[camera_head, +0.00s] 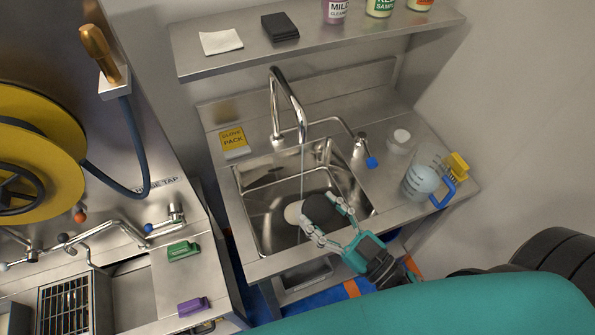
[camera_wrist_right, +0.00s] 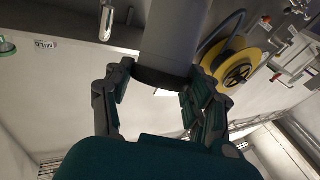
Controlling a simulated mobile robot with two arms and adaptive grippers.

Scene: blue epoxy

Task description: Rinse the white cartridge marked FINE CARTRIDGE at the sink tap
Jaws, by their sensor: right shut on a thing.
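My right gripper (camera_head: 322,211) reaches over the front of the steel sink (camera_head: 262,173). It is shut on a cylindrical cartridge with a dark part (camera_head: 318,214) and a rounded white end (camera_head: 293,212). The cartridge is held inside the basin's outline, near the tap's stream. In the right wrist view it is a grey cylinder (camera_wrist_right: 172,38) with a dark band, between the fingers (camera_wrist_right: 163,80). No marking on it is readable. The curved tap (camera_head: 288,92) stands behind the basin, and a thin stream (camera_head: 302,165) seems to fall from its spout. My left gripper is out of view.
A clear jug (camera_head: 421,178) with a blue handle and a small white-lidded pot (camera_head: 400,137) stand right of the basin. A yellow glove pack (camera_head: 233,141) lies at left. A shelf (camera_head: 330,50) runs above. A yellow hose reel (camera_head: 35,155) is at far left.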

